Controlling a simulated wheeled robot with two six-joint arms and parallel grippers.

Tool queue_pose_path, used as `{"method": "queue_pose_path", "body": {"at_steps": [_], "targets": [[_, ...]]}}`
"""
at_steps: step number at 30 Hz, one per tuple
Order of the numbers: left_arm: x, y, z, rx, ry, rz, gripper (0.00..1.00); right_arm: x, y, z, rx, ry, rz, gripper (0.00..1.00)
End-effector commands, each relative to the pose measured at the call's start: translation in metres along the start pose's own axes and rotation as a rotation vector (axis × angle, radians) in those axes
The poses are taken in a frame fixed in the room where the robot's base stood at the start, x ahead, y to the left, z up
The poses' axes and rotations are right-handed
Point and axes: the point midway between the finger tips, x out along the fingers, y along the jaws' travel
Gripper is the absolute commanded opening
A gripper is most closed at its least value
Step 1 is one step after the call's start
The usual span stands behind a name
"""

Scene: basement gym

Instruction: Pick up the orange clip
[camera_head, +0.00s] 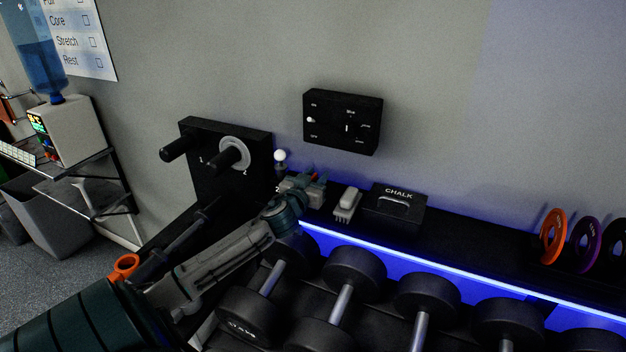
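An orange ring-shaped piece (126,265), which looks like the orange clip, shows at the lower left, just above my teal arm section. What it rests on is partly hidden by my arm. My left arm reaches from the lower left across to the middle. My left gripper (312,186) is over the back of the black rack, well to the right of the orange piece and apart from it. Its fingers are small and dark here, so I cannot tell whether they are open or shut. My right gripper is not in view.
Dumbbells (342,285) fill the rack in front. A chalk box (394,209) and a pale brush-like item (347,204) stand right of my gripper. A black wall panel (342,122) and a pegged black board (200,140) are behind. Small coloured plates (552,236) stand far right.

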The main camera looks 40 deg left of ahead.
Motion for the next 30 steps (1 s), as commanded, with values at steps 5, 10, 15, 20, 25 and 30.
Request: {"method": "queue_pose_path", "body": {"at_steps": [5, 10, 15, 20, 25, 30], "targets": [[0.003, 0.0, 0.001, 0.001, 0.0, 0.001, 0.33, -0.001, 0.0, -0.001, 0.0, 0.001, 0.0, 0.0], [0.003, 0.0, 0.001, 0.001, 0.0, 0.001, 0.19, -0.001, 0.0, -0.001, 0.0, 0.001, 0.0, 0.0], [0.003, 0.0, 0.001, 0.001, 0.0, 0.001, 0.0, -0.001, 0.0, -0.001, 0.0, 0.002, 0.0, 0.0], [0.003, 0.0, 0.001, 0.001, 0.0, 0.001, 0.0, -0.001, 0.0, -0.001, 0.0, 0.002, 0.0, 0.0], [0.003, 0.0, -0.004, 0.002, 0.002, 0.0, 0.0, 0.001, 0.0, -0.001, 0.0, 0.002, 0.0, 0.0], [0.003, 0.0, -0.031, 0.003, 0.006, 0.003, 0.0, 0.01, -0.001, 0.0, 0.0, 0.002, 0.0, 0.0]]}}
